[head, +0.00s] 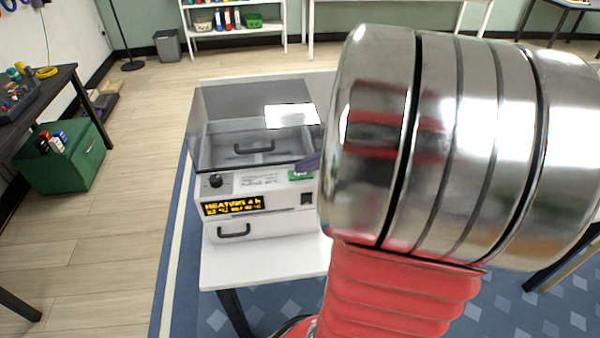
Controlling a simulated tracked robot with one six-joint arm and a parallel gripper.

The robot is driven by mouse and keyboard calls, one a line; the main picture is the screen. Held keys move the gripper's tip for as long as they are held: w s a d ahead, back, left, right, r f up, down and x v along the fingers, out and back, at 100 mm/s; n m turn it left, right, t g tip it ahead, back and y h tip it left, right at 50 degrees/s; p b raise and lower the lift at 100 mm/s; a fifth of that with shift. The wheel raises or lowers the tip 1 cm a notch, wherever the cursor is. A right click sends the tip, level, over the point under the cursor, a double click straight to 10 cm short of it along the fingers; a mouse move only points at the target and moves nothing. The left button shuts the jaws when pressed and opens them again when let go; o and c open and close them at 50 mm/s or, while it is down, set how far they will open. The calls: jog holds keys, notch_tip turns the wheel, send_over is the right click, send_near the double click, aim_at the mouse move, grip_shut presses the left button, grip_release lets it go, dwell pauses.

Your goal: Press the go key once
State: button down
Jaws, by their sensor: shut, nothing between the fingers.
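The go key is most likely the green key (300,175) on the sloping front panel of a white machine (262,222) with a smoky clear lid. My gripper (308,163) shows only as a small purple-grey tip just above the green key; the rest is hidden behind my arm's large shiny link. The tip appears shut and empty. I cannot tell whether it touches the key. An orange-lit display (234,206) on the machine's front seems to read "HEATING", with a smaller line below.
The panel also carries a black knob (216,181) and a dark switch (307,198). The machine stands on a white table (262,268). Floor between is clear.

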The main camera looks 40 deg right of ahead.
aim_at(305, 175)
jog(key=shift+r, duration=0.45)
notch_tip(305, 175, up, 6)
dwell(1.0)
dwell(0.7)
